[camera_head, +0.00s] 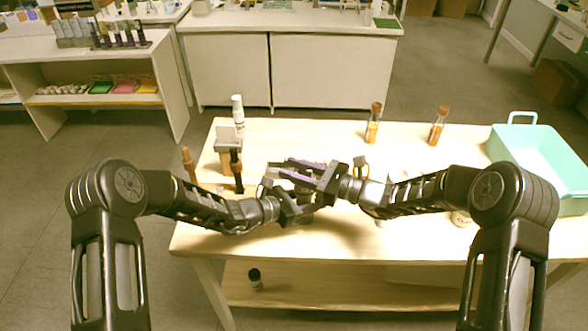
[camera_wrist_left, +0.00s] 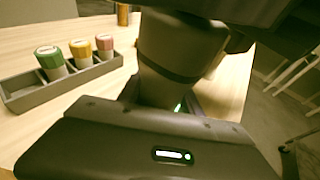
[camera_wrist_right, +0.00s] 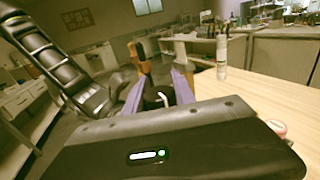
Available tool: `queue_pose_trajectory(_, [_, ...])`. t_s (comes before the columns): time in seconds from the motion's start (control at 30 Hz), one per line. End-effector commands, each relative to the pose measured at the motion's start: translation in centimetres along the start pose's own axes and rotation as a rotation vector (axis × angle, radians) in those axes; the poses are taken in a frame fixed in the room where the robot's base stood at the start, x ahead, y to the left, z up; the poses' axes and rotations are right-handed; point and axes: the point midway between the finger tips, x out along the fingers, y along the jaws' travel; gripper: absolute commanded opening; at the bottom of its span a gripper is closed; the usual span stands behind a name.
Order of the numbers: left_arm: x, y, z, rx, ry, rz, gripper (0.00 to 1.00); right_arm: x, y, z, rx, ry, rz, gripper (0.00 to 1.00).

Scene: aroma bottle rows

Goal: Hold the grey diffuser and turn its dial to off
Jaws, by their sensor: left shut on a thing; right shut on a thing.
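The grey diffuser (camera_wrist_left: 178,62) stands close in front of my left wrist camera, a tapered body with a dark band. My left gripper (camera_head: 292,205) is shut around its body from the left. My right gripper (camera_head: 304,172) is shut at its top from above and the right. In the right wrist view, a dark part with a small pale curved mark (camera_wrist_right: 162,98) sits between the purple-padded fingers; I take it for the dial. In the head view the grippers hide most of the diffuser. The dial's exact setting cannot be read.
A grey tray (camera_wrist_left: 62,90) holds bottles with green, yellow and red caps. A teal bin (camera_head: 517,118) stands at the table's right end. Two amber bottles (camera_head: 372,128) (camera_head: 437,130) stand at the back. A white bottle (camera_head: 238,118) and dark and brown bottles (camera_head: 189,166) stand left.

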Motion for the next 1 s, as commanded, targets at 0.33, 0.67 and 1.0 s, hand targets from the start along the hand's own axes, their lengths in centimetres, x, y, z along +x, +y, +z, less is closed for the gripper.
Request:
queue_pose_trajectory(0.33, [0.0, 0.0, 0.0, -0.001, 0.000, 0.000, 0.00, 0.0, -0.3, 0.2, 0.001, -0.007, -0.092, 0.00])
queue_pose_trajectory(0.67, [0.0, -0.1, -0.1, -0.001, 0.001, -0.001, 0.00, -0.1, -0.9, 0.2, 0.002, -0.006, -0.321, 0.00])
queue_pose_trajectory(1.0, [0.0, -0.1, -0.1, 0.000, 0.002, -0.001, 0.00, -0.3, -1.5, 0.2, 0.000, -0.007, -0.602, 0.00])
